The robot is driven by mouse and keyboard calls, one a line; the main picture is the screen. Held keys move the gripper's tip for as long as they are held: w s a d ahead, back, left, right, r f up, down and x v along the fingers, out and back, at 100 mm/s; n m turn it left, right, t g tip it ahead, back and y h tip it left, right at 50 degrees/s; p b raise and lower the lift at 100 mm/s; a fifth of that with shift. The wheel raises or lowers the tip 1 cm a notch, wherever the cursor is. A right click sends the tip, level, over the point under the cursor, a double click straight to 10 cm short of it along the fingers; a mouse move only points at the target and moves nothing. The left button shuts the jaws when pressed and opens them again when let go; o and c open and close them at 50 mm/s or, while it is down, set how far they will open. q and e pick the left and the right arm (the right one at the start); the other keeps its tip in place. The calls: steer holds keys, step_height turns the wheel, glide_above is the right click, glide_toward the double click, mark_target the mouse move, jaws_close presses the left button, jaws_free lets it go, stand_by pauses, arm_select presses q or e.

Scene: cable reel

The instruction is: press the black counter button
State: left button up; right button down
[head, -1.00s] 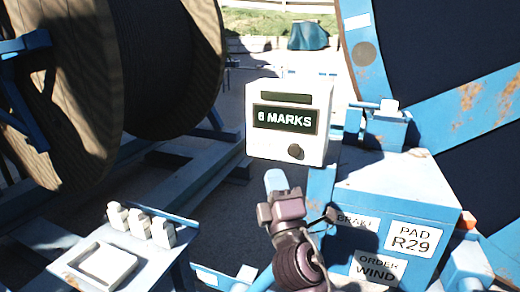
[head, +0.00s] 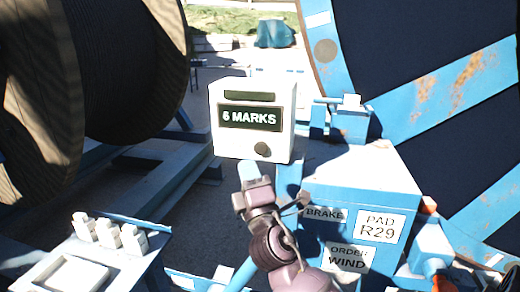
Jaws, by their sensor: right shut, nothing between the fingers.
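The white counter box (head: 203,120) stands in the middle of the head view, with a dark display reading "6 MARKS". The black counter button (head: 262,149) is a round knob low on the right of its front face. In the picture the tips are just below and left of the button, which shows in full. They overlap the box's lower edge. I cannot tell how far in front of the face they are. My left gripper is not in view.
A blue cabinet (head: 368,185) with labels "BRAKE", "PAD R29" and "ORDER WIND" stands right of my right gripper. A wooden cable reel (head: 45,90) is at left, and a large blue-framed wheel (head: 430,95) at right. A panel with several white blocks (head: 108,232) is at lower left.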

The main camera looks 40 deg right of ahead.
steer(key=shift+w+d, duration=0.9)
steer(key=shift+d, duration=0.15)
steer(key=shift+w+d, duration=0.85)
steer(key=shift+d, duration=0.2)
steer(key=shift+w, duration=0.1)
stand_by(0.5)
steer(key=shift+w+d, duration=0.2)
steer(key=shift+d, duration=0.1)
steer(key=shift+w+d+b, duration=0.3)
steer(key=shift+w+d, duration=0.1)
steer(key=shift+d, duration=0.05)
stand_by(1.1)
steer(key=shift+s+a, duration=0.7)
steer(key=shift+a, duration=0.1)
stand_by(0.4)
steer(key=s+a, duration=0.3)
steer(key=shift+s+a, duration=0.15)
steer(key=shift+a, duration=0.25)
